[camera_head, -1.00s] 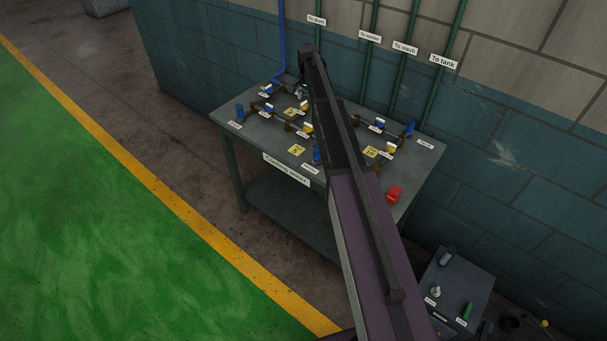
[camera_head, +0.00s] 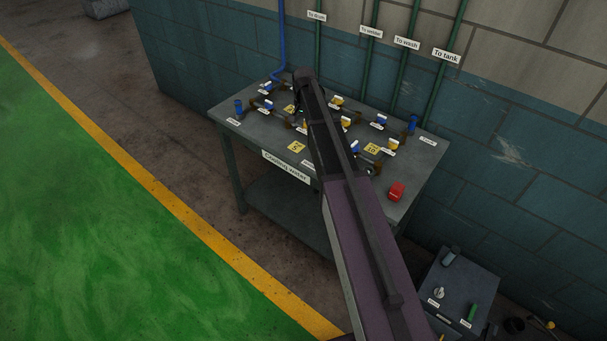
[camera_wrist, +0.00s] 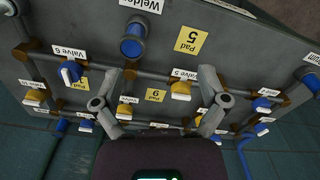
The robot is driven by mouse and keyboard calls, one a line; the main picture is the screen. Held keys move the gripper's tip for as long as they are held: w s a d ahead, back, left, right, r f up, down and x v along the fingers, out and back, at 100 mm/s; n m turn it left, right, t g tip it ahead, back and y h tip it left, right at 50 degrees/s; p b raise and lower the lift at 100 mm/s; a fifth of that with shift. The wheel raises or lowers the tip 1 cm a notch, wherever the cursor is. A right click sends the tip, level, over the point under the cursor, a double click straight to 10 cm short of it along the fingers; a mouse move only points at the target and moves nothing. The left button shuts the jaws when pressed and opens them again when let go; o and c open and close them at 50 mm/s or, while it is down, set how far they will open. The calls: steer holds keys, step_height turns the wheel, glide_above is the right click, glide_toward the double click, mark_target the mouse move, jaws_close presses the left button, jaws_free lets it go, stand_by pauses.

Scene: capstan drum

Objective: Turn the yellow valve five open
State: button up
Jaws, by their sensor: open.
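The valve five (camera_wrist: 181,88) has a yellow body and a white-edged handle. It sits on a grey pipe below its upside-down "Valve 5" label in the wrist view. My gripper (camera_wrist: 161,105) is open and empty, with its two fingers spread wide. In that view valve five appears between the fingers, nearer the right one, and I see no contact. In the head view my arm's dark end hangs over the bench, and a yellow valve (camera_head: 305,126) by the "5" pad is partly hidden behind it.
The pipe bench (camera_head: 230,128) carries several blue and yellow valves, brown fittings and blue standpipes. Valve 6 (camera_wrist: 70,72) is left of my fingers in the wrist view. The wall with green pipes is behind.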

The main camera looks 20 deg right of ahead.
steer(key=s+a+f+n+b, duration=0.2)
steer(key=s, duration=0.6)
steer(key=s+a+f+n+b, duration=0.2)
steer(key=s+a+f+b, duration=0.1)
steer(key=s, duration=0.5)
steer(key=shift+s+f, duration=0.15)
steer(key=shift+s, duration=0.1)
steer(key=s+a+n, duration=0.2)
steer(key=s+n, duration=0.1)
steer(key=s, duration=0.9)
steer(key=shift+s+a, duration=0.15)
steer(key=shift+s, duration=0.2)
stand_by(1.6)
